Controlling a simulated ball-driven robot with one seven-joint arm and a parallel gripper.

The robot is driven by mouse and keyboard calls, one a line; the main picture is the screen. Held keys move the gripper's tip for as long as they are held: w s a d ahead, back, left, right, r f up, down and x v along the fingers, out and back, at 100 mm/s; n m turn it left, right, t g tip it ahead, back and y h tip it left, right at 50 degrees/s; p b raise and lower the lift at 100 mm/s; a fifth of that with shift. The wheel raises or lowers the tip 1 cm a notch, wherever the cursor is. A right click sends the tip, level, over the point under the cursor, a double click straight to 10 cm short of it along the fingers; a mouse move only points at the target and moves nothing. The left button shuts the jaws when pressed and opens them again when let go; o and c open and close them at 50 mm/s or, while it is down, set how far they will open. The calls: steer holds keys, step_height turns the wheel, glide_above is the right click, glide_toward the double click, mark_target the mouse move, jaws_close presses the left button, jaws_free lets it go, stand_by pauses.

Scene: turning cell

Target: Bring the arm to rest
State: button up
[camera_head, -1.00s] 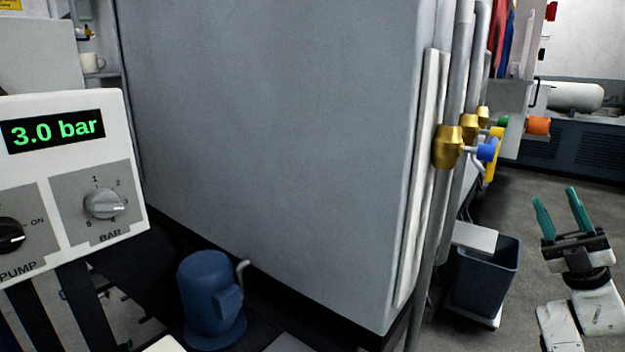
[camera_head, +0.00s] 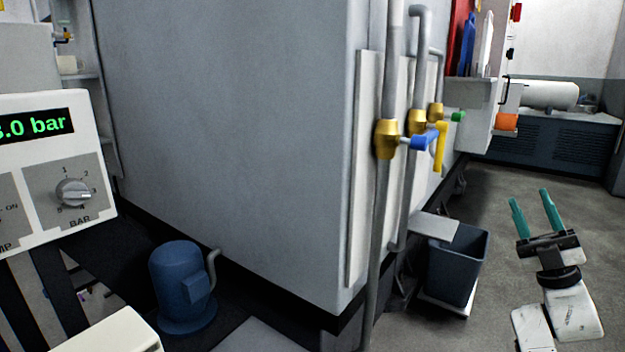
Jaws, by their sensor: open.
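My gripper (camera_head: 532,213) is at the lower right of the head view, at the end of my white arm. Its two teal fingers point up and stand apart, with nothing between them. It is in front of open grey floor, to the right of a dark bin. My arm below the wrist runs out of the bottom of the picture.
A large grey cabinet (camera_head: 230,130) fills the middle. Pipes with brass valves (camera_head: 387,139) and blue, yellow and green handles run along its right side. The bin (camera_head: 455,270) stands below them. A control panel (camera_head: 60,170) and blue pump (camera_head: 180,285) are at left. Floor at right is clear.

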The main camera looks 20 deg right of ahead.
steer(key=w+a+f+m+g+h, duration=0.1)
steer(key=a+f+m+g+h, duration=0.15)
steer(key=f+m+h, duration=0.45)
steer(key=w+a+f+m+g+h, duration=0.1)
steer(key=a+f+m+g+h, duration=0.1)
steer(key=f+m+g+h, duration=0.5)
steer(key=w+a+f+m+g+h, duration=0.1)
steer(key=a+f+m+h, duration=0.25)
steer(key=f+m, duration=0.45)
steer(key=s+a+f+n+g+y, duration=0.1)
steer(key=s+a+f+g+y, duration=0.2)
steer(key=s+a+f+g, duration=0.55)
steer(key=s+a+f+n+g+y, duration=0.1)
steer(key=s+a+f+g+y, duration=0.3)
steer(key=s+f, duration=0.85)
steer(key=s+a+g, duration=0.3)
steer(key=s+a, duration=0.2)
steer(key=s, duration=0.7)
step_height(320, 180, up, 32)
steer(key=p, duration=3.1)
steer(key=shift+w+f+n+p, duration=0.2)
steer(key=shift+n+p, duration=0.1)
steer(key=shift+p, duration=0.1)
